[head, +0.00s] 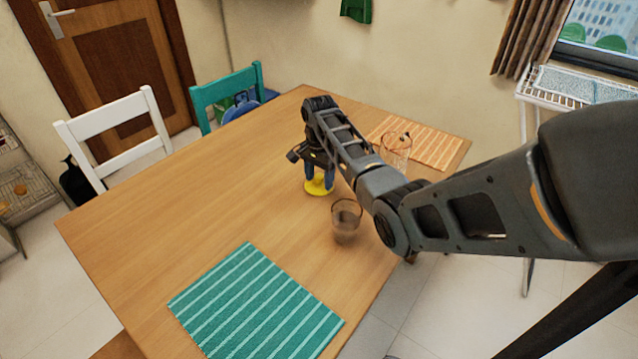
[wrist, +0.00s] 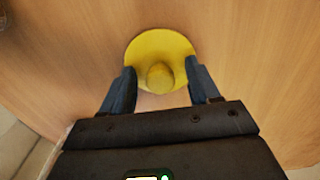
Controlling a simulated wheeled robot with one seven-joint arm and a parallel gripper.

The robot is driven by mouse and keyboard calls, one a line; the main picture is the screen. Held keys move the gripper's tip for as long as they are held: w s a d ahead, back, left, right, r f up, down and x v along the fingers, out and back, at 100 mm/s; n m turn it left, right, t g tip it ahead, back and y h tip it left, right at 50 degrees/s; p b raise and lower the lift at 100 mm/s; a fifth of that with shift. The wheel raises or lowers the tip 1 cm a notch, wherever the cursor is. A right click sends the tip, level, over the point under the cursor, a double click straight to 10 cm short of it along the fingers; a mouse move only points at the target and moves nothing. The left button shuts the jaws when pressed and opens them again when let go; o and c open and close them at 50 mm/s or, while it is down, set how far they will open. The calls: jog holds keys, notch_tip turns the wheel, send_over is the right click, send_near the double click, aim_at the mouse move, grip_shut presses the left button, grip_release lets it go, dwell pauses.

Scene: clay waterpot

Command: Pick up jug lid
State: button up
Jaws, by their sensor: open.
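The jug lid is a round yellow disc with a knob on top. In the head view the lid (head: 319,186) lies on the wooden table, partly hidden by my gripper. In the wrist view the lid (wrist: 160,45) lies just beyond and between my fingers, with its knob near the middle. My gripper (head: 319,178) points down over the lid. In the wrist view my gripper (wrist: 160,75) is open, with one blue finger on each side of the knob. Nothing is held. I cannot tell whether the fingertips touch the lid.
A clear glass (head: 346,218) stands close to the lid, near my arm. A wire-like or glass vessel (head: 396,150) stands behind my arm by an orange striped mat (head: 436,146). A green striped mat (head: 255,305) lies at the front. The table's left part (head: 190,215) is clear.

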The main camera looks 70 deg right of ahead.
jog(key=c, duration=1.1)
